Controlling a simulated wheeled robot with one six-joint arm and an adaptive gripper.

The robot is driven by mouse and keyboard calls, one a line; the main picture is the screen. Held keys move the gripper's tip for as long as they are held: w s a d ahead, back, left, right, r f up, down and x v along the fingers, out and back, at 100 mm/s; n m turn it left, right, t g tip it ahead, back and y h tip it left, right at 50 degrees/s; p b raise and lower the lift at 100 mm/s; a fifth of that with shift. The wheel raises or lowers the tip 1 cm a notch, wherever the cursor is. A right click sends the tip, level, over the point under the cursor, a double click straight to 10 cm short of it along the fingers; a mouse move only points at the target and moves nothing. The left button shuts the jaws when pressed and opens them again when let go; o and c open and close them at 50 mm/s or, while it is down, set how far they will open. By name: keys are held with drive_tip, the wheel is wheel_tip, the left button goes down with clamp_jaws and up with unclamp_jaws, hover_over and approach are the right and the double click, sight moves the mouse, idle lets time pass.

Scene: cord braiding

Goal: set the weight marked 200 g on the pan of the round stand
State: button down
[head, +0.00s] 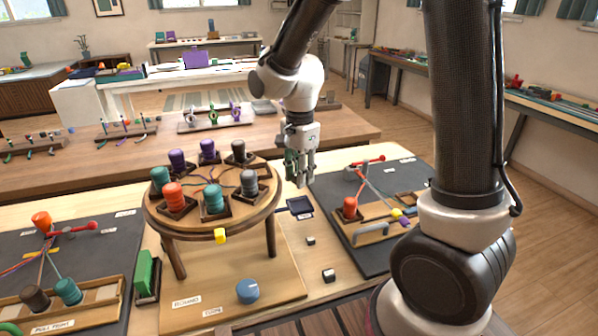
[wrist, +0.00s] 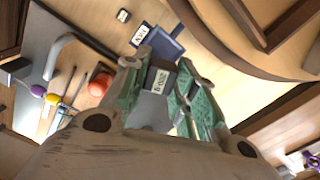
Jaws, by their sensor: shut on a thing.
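My gripper (head: 300,178) is to the right of the round stand (head: 262,205), above the table in the head view. In the wrist view its green-padded fingers (wrist: 167,92) are shut on a grey weight (wrist: 150,108). The weight carries a small white label (wrist: 158,80) that seems to read 200 g; the fingers hide part of the weight. A dark blue square pan (head: 299,207) lies on the table right of the round stand, below my gripper. It also shows beyond the fingertips in the wrist view (wrist: 165,45), beside a label.
Several coloured bobbins, such as a red one (head: 173,196), stand on the round top.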

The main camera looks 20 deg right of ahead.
drive_tip(key=shift+f, duration=2.9)
drive_tip(key=shift+f, duration=0.2)
drive_tip(key=shift+c, duration=2.2)
unclamp_jaws()
drive_tip(key=shift+r, duration=0.1)
drive_tip(key=shift+r, duration=3.4)
